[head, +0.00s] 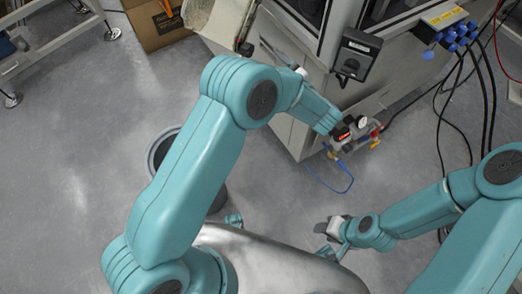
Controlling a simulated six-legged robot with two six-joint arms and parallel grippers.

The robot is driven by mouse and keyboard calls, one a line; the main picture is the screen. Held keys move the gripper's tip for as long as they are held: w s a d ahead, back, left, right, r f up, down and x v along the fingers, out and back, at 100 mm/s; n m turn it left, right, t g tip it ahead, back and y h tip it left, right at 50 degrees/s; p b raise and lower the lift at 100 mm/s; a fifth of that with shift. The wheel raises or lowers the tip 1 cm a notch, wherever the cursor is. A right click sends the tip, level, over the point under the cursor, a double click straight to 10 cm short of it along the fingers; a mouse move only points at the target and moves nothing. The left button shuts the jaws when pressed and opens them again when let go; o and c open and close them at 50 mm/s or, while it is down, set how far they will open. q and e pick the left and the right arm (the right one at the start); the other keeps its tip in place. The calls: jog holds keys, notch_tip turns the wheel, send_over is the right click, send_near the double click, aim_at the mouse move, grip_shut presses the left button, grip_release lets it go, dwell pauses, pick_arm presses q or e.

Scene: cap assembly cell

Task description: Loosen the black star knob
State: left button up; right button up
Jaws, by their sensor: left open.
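I cannot make out a black star knob for certain. A black switch box (355,56) with a dark rotary handle is on the front of the grey machine cabinet. My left arm reaches across the middle, and my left gripper (342,132) is at its end, open, beside a small valve assembly (363,134) with red and yellow parts. The gripper's fingers are small and partly hidden, so I cannot tell whether they touch it. My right gripper (330,228) is low, over the floor and away from the cabinet; its opening is unclear.
The grey cabinet (288,128) stands at the top right. A blue hose (350,181) hangs below the valve assembly. Blue connectors (456,38) and black cables are at the right. A dark bin (158,150) is partly behind my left arm. A cardboard box (150,28) stands at the back.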

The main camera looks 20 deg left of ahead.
pick_arm(q)
notch_tip(320, 180, down, 14)
jog(key=s+m+t+h, duration=0.1)
jog(key=s+m+h, duration=0.1)
jog(key=m+h, duration=0.65)
jog(key=s+d+f+m+g+h+p, duration=0.2)
jog(key=s+f+m+g+h, duration=0.2)
jog(key=s, duration=0.9)
notch_tip(320, 180, down, 3)
jog(key=shift+f+g+h, duration=0.2)
jog(key=shift+g+h, duration=0.3)
jog(key=shift+h, duration=0.75)
